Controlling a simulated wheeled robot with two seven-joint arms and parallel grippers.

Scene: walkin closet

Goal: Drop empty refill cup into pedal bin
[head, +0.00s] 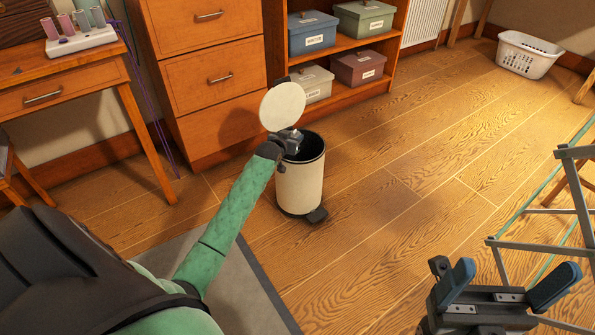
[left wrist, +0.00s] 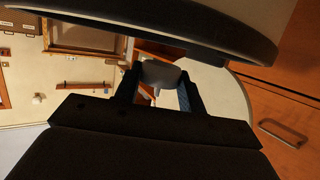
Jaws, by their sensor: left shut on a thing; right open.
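The pedal bin (head: 301,187) is a cream cylinder with a dark rim, standing on the wood floor. Its round pale lid (head: 283,107) is raised open; part of the bin also shows in the left wrist view (left wrist: 280,20). My left gripper (head: 293,142) is at the bin's mouth, between the raised lid and the opening. In the left wrist view its fingers are shut on a small pale grey refill cup (left wrist: 160,74). In the head view I cannot make out the cup clearly. My right gripper (head: 515,272) is open and empty at the lower right, away from the bin.
A drawer cabinet (head: 225,125) and shelves with several lidded boxes (head: 313,35) stand behind the bin. A desk (head: 75,75) is at the left, a laundry basket (head: 527,53) at the back right. A grey metal frame (head: 545,243) is near my right gripper. The middle floor is clear.

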